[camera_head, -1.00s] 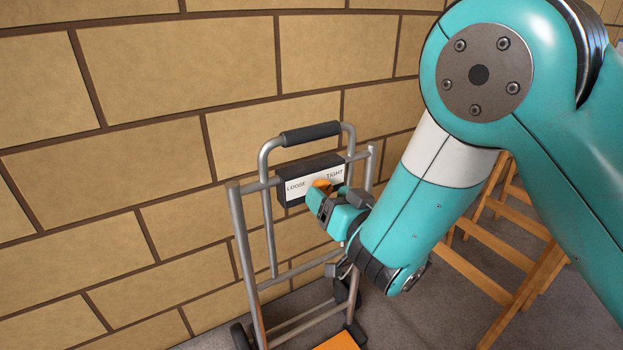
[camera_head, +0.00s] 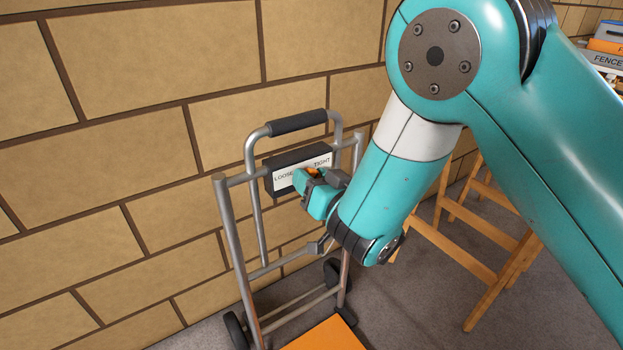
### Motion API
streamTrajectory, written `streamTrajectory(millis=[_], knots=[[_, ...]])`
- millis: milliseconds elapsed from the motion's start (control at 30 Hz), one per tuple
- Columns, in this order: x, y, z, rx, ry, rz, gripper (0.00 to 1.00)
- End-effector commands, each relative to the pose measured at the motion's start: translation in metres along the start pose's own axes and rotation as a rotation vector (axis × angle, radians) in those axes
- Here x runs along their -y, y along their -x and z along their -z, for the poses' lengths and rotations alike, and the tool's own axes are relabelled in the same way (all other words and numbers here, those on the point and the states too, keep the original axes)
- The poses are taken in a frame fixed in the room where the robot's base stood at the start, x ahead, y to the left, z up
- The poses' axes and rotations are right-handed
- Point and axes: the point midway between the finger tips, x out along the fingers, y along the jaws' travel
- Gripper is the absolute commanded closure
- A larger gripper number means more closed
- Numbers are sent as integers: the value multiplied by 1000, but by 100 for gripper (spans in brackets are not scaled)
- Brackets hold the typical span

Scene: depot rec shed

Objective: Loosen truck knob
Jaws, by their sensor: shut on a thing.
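The truck (camera_head: 232,240) is a grey tubular hand truck standing against the brick wall. A dark block with a white label (camera_head: 284,183) is fixed across its upper frame, with LOOSE at the left and TIGHT at the right. The orange knob (camera_head: 313,171) is in front of the label, mostly hidden by my gripper (camera_head: 312,177). My gripper is shut on the knob, with a finger on each visible side. Which way the knob points cannot be told.
The truck has a black handle grip (camera_head: 298,121), dark wheels (camera_head: 236,329) and an orange base plate (camera_head: 325,335). A wooden stepped frame (camera_head: 468,240) stands at the right behind my arm. Boxes (camera_head: 606,60), one marked FENCE, are at the far upper right. Grey floor shows between.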

Motion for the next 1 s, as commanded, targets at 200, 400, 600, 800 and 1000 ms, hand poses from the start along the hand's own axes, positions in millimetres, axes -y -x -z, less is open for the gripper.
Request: streamTrajectory(millis=[200, 400, 600, 800, 1000], knots=[[0, 0, 0, 1, 67, -2, 82], [0, 0, 0, 1, 203, -2, 82], [0, 0, 0, 2, 387, -1, 82], [0, 0, 0, 2, 578, -1, 82], [0, 0, -1, 3, 768, -1, 82]])
